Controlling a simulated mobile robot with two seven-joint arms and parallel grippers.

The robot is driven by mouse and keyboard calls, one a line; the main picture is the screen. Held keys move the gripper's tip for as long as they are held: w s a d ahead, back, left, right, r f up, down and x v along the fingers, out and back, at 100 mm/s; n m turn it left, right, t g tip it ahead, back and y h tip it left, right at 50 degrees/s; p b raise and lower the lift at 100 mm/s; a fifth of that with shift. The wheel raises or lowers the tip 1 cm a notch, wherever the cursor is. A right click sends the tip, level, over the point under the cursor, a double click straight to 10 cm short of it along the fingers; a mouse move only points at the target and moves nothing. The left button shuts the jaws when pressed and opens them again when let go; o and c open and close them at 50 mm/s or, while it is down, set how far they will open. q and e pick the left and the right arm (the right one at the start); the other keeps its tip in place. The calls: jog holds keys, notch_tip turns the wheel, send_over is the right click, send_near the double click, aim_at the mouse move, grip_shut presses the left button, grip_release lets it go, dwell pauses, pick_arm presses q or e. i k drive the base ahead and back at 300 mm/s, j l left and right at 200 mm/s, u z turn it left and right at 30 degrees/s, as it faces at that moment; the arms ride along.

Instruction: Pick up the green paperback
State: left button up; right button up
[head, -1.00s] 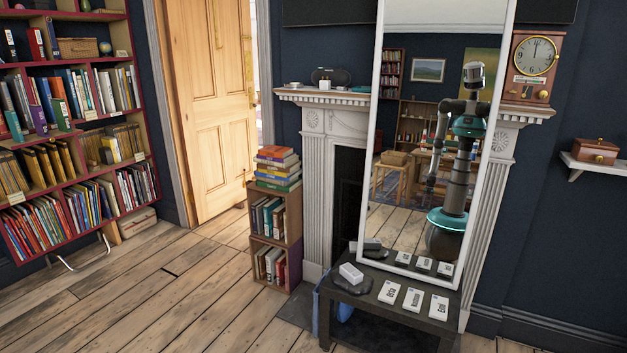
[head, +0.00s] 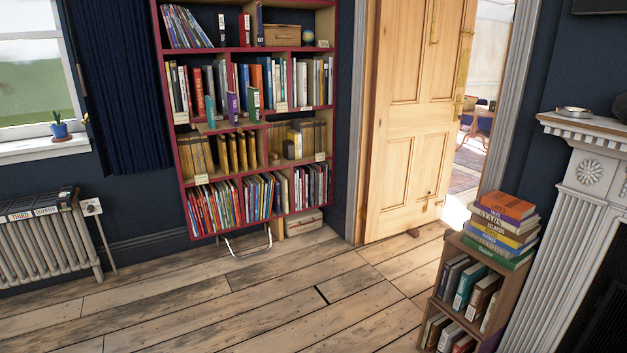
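Several green books show, and I cannot tell which is the green paperback. A dark green book (head: 253,103) stands upright at the front of the red-edged bookshelf's middle shelf, beside a purple book (head: 233,106). A teal book (head: 210,111) stands on the same shelf further left. Another green book (head: 497,254) lies flat at the bottom of the stack on the small wooden bookcase at right. A teal book (head: 467,287) stands inside that bookcase. Neither of my grippers is in view.
The bookshelf (head: 248,48) stands against the dark wall, crowded with books. An open wooden door (head: 409,110) is right of it. The small bookcase (head: 448,262) stands beside the white fireplace (head: 560,215). A radiator (head: 45,247) is at left. The plank floor (head: 270,305) between is clear.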

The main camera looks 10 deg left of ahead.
aim_at(253, 93)
jog(key=i, duration=1.75)
